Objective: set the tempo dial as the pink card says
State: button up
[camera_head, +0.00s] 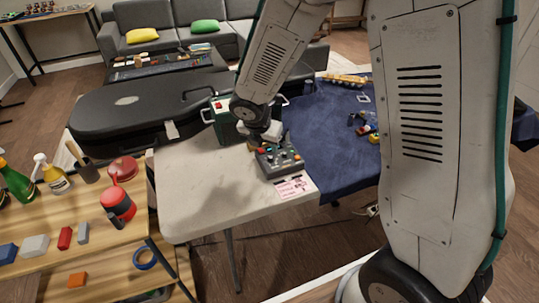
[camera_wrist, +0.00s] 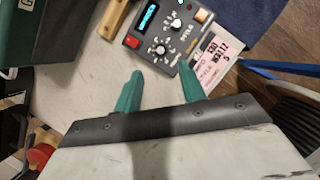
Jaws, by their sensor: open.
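A dark grey control box (camera_head: 279,161) lies on the pale table, with several knobs, a red button and small coloured lights on its top. In the wrist view the box (camera_wrist: 155,30) shows a lit blue display, a red button and pale round dials. Which dial is the tempo dial, I cannot tell. A pink card (camera_head: 293,187) lies at the box's near edge. It also shows in the wrist view (camera_wrist: 212,53), turned and too small to read surely. My gripper (camera_wrist: 160,68) is open and empty, its green fingertips just short of the box in that view.
A green case (camera_head: 222,121) stands behind the box, and a wooden-looking block (camera_wrist: 114,18) lies beside it. A dark blue cloth (camera_head: 330,130) covers the table's right side. The pale table (camera_head: 195,195) is clear at front left.

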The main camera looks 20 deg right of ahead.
aim_at(270, 157)
jog(key=x, duration=0.7)
jog(key=shift+w+d+f, duration=0.1)
jog(key=shift+f, duration=0.2)
grip_shut()
